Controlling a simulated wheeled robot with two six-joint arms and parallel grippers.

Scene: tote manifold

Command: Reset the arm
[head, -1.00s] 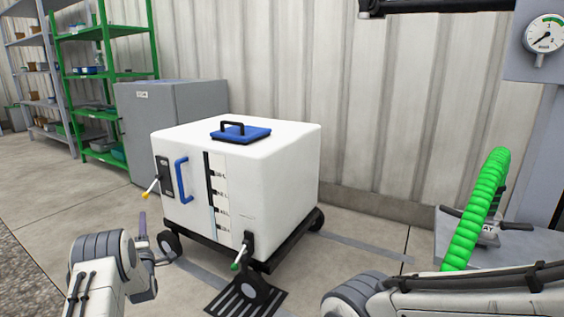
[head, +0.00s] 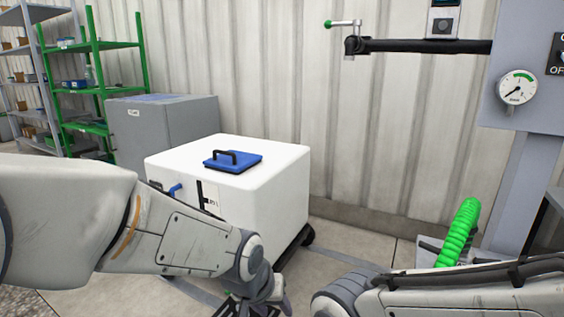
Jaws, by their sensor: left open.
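My left arm comes in from the left and crosses the lower left of the head view. Its gripper (head: 268,303) points down and away at the bottom, in front of the white tote (head: 255,190). The left gripper is open; nothing shows between its fingers. The arm hides the lower front of the tote and much of its handle and scale. My right arm lies across the lower right; its gripper is not in view.
A grey cabinet (head: 165,130) and green shelves (head: 95,80) stand behind left. At right are a green hose (head: 459,232), a gauge (head: 516,87) and a black pipe with a green-tipped lever (head: 344,23).

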